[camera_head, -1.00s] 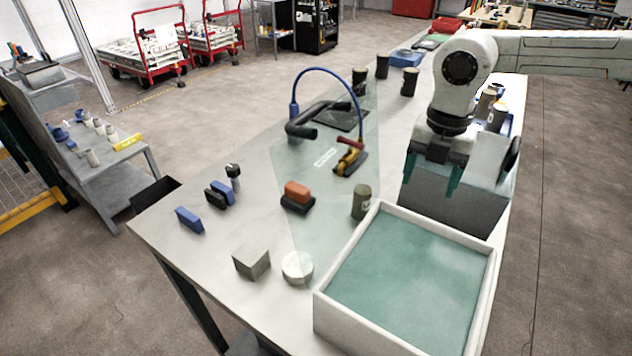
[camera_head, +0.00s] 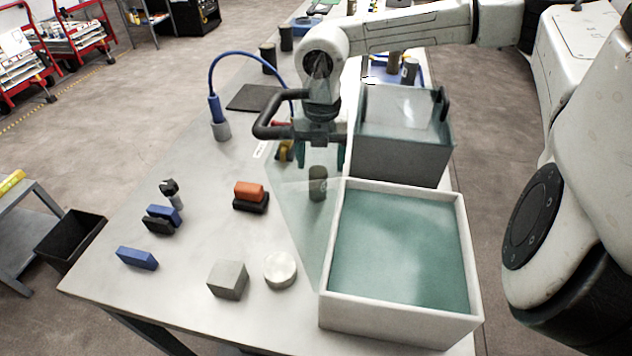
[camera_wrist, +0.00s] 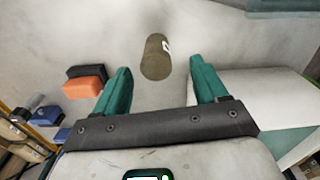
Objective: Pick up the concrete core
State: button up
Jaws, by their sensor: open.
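A dark olive-brown cylinder with a small white mark, which looks like the concrete core (camera_head: 318,184), stands upright on the table left of the tray's far corner. In the wrist view the core (camera_wrist: 156,57) appears between and slightly beyond the fingertips. My gripper (camera_head: 320,160) is open and empty, with its teal fingers pointing down above the core. In the wrist view the two fingers (camera_wrist: 160,72) are wide apart, with clear space either side of the core. They do not appear to touch it.
A white-rimmed tray with a teal floor (camera_head: 458,215) stands right of the core, and a grey box (camera_head: 400,160) behind it. A clear panel (camera_head: 300,225) is close by. A grey cube (camera_head: 228,280), a pale disc (camera_head: 280,270) and orange block (camera_head: 249,191) lie nearer.

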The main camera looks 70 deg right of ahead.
jog(key=shift+w+a+f+p, duration=0.15)
jog(key=shift+f+p, duration=0.2)
jog(key=shift+f, duration=1)
jog(key=shift+w+a+f+p, duration=0.1)
jog(key=shift+f+p, duration=0.2)
jog(key=shift+f, duration=1.05)
jog(key=c, duration=1.3)
jog(key=shift+d+r, duration=0.1)
